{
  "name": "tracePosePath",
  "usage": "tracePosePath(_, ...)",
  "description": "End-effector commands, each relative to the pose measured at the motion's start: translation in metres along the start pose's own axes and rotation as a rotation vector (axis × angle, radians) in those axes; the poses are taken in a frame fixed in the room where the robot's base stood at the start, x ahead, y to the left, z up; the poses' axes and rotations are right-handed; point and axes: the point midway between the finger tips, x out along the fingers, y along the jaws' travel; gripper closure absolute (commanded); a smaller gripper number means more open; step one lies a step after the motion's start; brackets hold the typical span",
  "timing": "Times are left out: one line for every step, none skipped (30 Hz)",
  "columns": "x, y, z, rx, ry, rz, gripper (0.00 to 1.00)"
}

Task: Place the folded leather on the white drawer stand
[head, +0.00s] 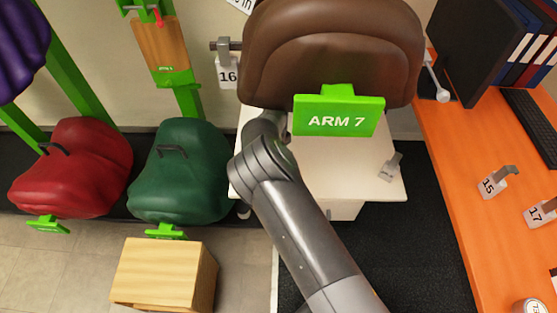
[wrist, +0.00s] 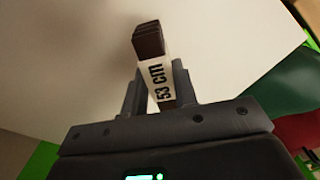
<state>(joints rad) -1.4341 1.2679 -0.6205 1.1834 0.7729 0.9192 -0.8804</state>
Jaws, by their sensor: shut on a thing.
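The folded leather (wrist: 149,40) is a small dark brown stack in a white band marked "53 cm". In the wrist view my gripper (wrist: 157,82) is shut on it, one finger on each side. The white drawer stand (head: 350,170) stands in the middle of the head view, and its pale top (wrist: 75,60) fills much of the wrist view behind the leather. I cannot tell whether the leather touches the top.
A green "ARM 7" sign (head: 338,115) and a large brown saddle (head: 335,45) hang over the stand's rear. A grey tagged clip (head: 390,168) sits on its right side. Green (head: 180,175) and red (head: 75,165) saddles are left; an orange desk (head: 455,190) is right.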

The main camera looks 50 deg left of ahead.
Motion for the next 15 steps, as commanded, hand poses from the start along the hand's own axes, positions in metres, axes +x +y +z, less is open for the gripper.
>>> tracePosePath(0.007, 0.000, 0.000, -0.001, -0.002, 0.001, 1.00)
tracePosePath(0.011, 0.000, 0.001, -0.002, -0.003, 0.001, 1.00)
tracePosePath(0.017, 0.000, 0.000, -0.002, -0.002, 0.000, 1.00)
tracePosePath(0.021, 0.000, 0.000, -0.002, -0.002, 0.001, 1.00)
tracePosePath(0.024, 0.000, 0.000, -0.002, -0.002, 0.001, 1.00)
tracePosePath(0.027, 0.000, 0.000, -0.001, -0.002, 0.001, 1.00)
tracePosePath(0.028, 0.000, 0.000, 0.000, 0.000, 0.001, 1.00)
tracePosePath(0.028, 0.000, 0.000, 0.000, 0.000, 0.001, 1.00)
tracePosePath(0.028, 0.000, 0.000, 0.000, 0.001, 0.001, 1.00)
tracePosePath(0.027, 0.000, 0.000, 0.000, 0.001, 0.001, 1.00)
tracePosePath(0.027, 0.000, 0.000, 0.000, 0.001, 0.001, 1.00)
tracePosePath(0.027, 0.000, 0.000, 0.000, 0.001, 0.001, 1.00)
tracePosePath(0.027, 0.000, 0.000, 0.000, 0.000, 0.001, 1.00)
tracePosePath(0.028, 0.000, 0.000, 0.000, 0.000, 0.000, 1.00)
tracePosePath(0.029, 0.000, 0.000, 0.000, 0.000, 0.000, 1.00)
